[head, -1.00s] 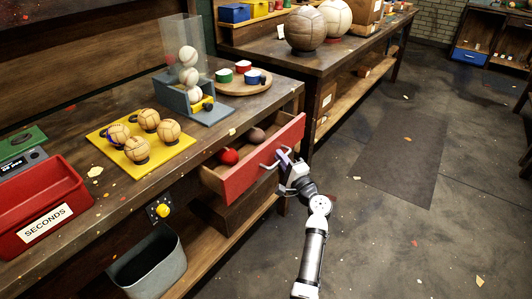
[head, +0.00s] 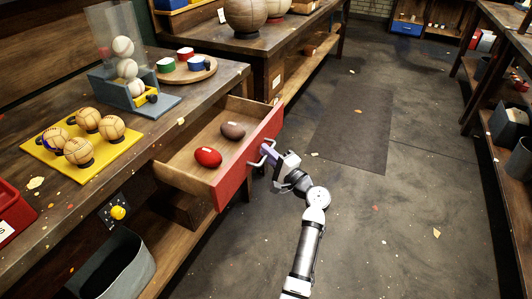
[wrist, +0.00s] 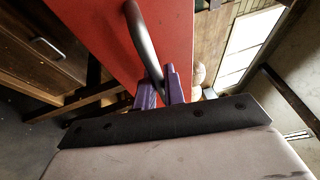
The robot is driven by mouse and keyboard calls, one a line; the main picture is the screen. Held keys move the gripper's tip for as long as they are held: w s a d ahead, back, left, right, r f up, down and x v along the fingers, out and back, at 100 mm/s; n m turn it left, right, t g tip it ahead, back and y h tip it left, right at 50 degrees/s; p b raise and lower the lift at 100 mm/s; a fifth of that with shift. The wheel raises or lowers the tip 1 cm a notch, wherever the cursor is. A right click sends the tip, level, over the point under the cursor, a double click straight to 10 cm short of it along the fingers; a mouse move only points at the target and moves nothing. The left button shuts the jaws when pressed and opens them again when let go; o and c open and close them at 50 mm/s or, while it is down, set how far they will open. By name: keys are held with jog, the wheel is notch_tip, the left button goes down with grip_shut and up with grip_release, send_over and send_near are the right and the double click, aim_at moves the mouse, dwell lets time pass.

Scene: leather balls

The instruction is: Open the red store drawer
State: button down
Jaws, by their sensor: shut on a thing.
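The red store drawer (head: 228,185) stands well out from the workbench, its red front facing the aisle. Inside it lie a red ball (head: 207,157) and a brown ball (head: 232,130) on the wooden floor. My gripper (head: 268,156) is at the drawer front, shut on the metal handle (head: 257,163). In the wrist view the handle (wrist: 143,40) runs down between my purple fingers (wrist: 159,92), against the red front (wrist: 95,30).
The workbench (head: 165,115) carries a yellow board (head: 55,150) with several tan balls, a white-ball dispenser (head: 122,65) and a round tray (head: 185,75). A grey bin (head: 110,265) is below.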

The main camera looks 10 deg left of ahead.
jog(key=c, duration=1.8)
grip_release()
jog(key=b+v, duration=0.2)
jog(key=v, duration=1.1)
jog(key=shift+s+d, duration=0.3)
jog(key=shift+f, duration=0.1)
